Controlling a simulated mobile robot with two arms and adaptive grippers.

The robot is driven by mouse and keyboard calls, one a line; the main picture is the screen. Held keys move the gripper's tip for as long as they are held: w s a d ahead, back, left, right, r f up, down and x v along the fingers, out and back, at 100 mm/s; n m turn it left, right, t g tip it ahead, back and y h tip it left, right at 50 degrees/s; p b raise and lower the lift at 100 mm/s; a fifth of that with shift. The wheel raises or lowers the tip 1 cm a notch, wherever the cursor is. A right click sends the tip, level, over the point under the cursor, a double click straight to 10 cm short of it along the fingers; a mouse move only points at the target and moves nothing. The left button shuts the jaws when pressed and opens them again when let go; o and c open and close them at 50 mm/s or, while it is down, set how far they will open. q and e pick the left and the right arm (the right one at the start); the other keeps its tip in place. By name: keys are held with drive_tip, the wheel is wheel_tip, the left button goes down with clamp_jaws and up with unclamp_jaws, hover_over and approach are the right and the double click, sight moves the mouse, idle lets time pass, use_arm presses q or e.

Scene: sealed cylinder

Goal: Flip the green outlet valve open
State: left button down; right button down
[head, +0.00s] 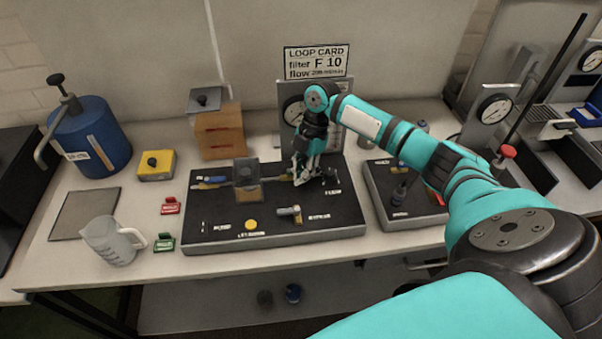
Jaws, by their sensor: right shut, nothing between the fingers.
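The dark loop board (210,235) lies on the bench with a clear square filter housing (247,182) near its middle. A blue-handled valve (210,181) is on the pipe left of the housing. On the pipe to the right, a small yellowish fitting (284,178) shows. My right gripper (301,178) is shut and empty, pointing down at this right-hand stretch of pipe. It covers much of that area, so I cannot make out the green outlet valve or whether the gripper touches it. My left gripper is out of view.
A bypass valve (290,211) and a yellow button (251,225) are on the board's front. A jug (110,241), red tag (171,206) and green tag (164,243) lie left. A second board (412,210) stands right. A gauge panel (287,92) rises behind the gripper.

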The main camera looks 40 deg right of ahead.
drive_tip(key=shift+s, duration=0.1)
drive_tip(key=shift+s+d+p, duration=0.25)
drive_tip(key=shift+s+p, duration=0.4)
drive_tip(key=shift+s, duration=0.05)
drive_tip(key=v, duration=1.2)
idle(0.3)
